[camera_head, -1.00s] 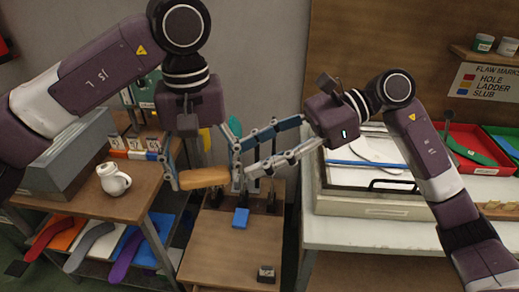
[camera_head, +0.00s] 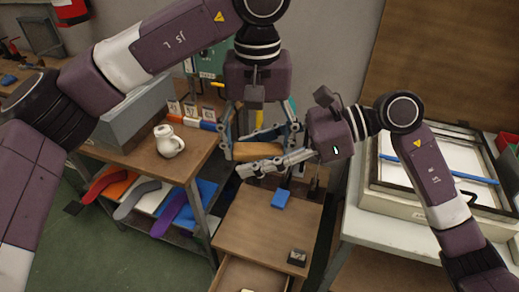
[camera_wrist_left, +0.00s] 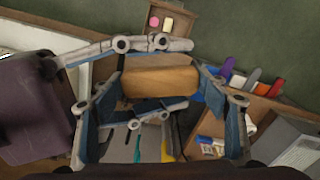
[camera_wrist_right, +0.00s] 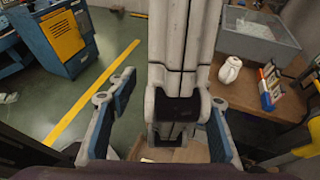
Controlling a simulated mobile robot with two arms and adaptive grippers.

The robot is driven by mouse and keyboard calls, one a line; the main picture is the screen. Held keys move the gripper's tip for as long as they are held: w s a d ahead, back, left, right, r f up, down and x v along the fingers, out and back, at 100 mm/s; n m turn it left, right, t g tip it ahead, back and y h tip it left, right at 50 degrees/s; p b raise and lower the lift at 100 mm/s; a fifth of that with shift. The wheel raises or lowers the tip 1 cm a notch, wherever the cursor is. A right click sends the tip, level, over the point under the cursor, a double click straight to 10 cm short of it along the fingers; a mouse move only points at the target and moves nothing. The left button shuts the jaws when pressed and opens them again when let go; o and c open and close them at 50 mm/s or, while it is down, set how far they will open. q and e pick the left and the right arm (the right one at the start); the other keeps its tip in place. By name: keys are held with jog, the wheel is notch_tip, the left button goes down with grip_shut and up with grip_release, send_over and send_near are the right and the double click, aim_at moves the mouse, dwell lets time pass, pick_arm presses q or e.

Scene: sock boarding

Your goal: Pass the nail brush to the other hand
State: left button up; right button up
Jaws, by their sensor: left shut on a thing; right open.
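The nail brush, a light wooden block (camera_head: 258,152), is held level between the fingers of my left gripper (camera_head: 262,140), above the small wooden table. In the left wrist view the block (camera_wrist_left: 160,81) lies between the blue finger pads, and my right gripper's pale fingers reach around it. My right gripper (camera_head: 268,166) is open, its fingers overlapping the brush's lower edge in the head view. In the right wrist view its two fingers (camera_wrist_right: 165,120) stand apart with a pale grey link between them. The brush cannot be made out there, and contact cannot be told.
A blue block (camera_head: 280,199) and a small dark item (camera_head: 297,258) lie on the small table below, above an open drawer (camera_head: 250,276). A white jug (camera_head: 168,141) stands on the left bench. A framed light tray (camera_head: 430,168) is at right.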

jog(key=c, duration=1)
pick_arm(q)
jog(key=o, duration=1.2)
pick_arm(e)
jog(key=shift+c, duration=1.2)
pick_arm(q)
jog(key=shift+r, duration=0.1)
